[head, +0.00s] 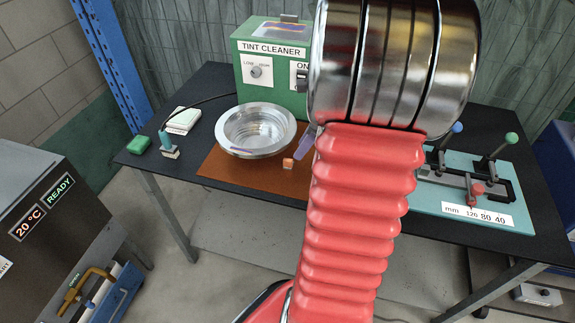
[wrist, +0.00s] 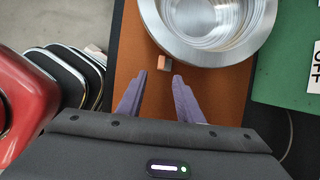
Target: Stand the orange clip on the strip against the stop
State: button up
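A small orange clip (head: 288,163) sits on the brown mat, just in front of the metal bowl. In the wrist view the clip (wrist: 165,63) shows just beyond my fingertips, in line with the gap between them. My gripper (wrist: 160,76) has two purple fingers, spread apart with nothing between them. In the head view only one purple finger (head: 304,141) shows beside the clip; my arm hides the rest. A teal board (head: 512,215) with a scale label marked mm 120 80 40 lies at right, partly behind my arm. I cannot make out the strip or its stop for certain.
The metal bowl (head: 256,130) stands on the brown mat (head: 225,170), close behind the clip. The green tint cleaner box (head: 255,50) is behind it. Levers (head: 495,150) rise from the teal board. A green block (head: 139,144) and a teal-topped piece (head: 167,147) are at left.

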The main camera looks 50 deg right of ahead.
aim_at(292, 161)
jog(key=shift+x, duration=0.85)
jog(key=shift+x, duration=2.55)
jog(key=shift+w+r, duration=0.1)
jog(key=shift+w, duration=0.1)
grip_shut()
